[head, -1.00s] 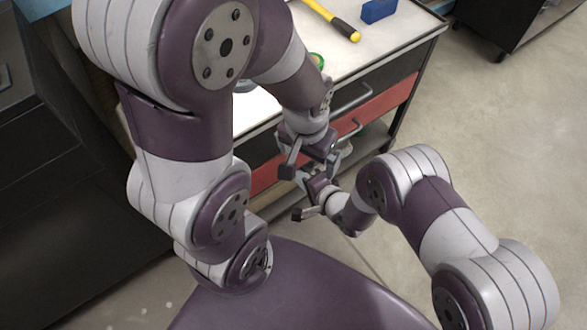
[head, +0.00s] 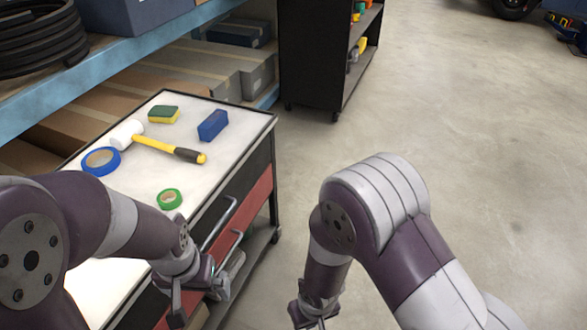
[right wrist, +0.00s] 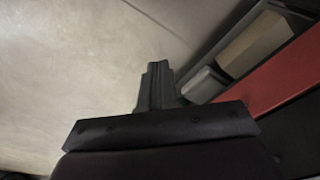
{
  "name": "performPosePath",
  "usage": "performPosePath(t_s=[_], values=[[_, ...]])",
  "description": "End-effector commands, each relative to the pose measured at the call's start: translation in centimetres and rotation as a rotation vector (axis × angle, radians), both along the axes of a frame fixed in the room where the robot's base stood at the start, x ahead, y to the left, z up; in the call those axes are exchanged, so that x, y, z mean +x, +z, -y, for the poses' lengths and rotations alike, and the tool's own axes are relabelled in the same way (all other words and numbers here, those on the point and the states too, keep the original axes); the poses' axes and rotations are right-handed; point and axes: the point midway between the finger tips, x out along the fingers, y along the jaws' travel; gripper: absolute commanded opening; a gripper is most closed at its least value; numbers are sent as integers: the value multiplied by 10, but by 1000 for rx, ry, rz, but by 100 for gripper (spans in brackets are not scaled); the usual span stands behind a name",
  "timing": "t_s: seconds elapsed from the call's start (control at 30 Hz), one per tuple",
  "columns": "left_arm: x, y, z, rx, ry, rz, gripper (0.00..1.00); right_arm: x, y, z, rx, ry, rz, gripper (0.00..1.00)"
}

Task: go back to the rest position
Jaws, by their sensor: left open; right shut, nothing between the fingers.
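My left gripper (head: 198,298) is low in the head view, in front of the tool cart's drawers, with its fingers apart and nothing seen between them. My right gripper (head: 312,318) is at the bottom edge of the head view, right of the cart and partly cut off. In the right wrist view its fingers (right wrist: 156,86) are together and hold nothing, with floor behind them and the red drawer to the right.
The cart top (head: 175,185) bears a mallet (head: 165,147), blue tape (head: 101,161), green tape (head: 169,199), a sponge (head: 163,114) and a blue block (head: 213,125). A shelf (head: 140,50) stands behind, a black cabinet (head: 318,60) farther back. Floor (head: 480,150) at right is clear.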

Motion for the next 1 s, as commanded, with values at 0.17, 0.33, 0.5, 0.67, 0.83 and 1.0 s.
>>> performPosePath(t_s=[0.17,0.33,0.5,0.67,0.83,1.0], values=[[0,0,0,0,0,0,100,-19,81,78,-80,-38,-119,0],[0,0,0,0,0,0,100,-14,148,136,-21,-293,-14,0],[0,61,0,0,0,1,100,-6,217,151,-13,-361,23,0],[0,121,0,0,0,1,100,-6,277,150,-14,-360,24,0],[0,184,0,0,0,0,100,-5,340,150,-14,-359,24,0],[0,211,0,0,0,0,100,-5,367,150,-15,-359,23,0]])
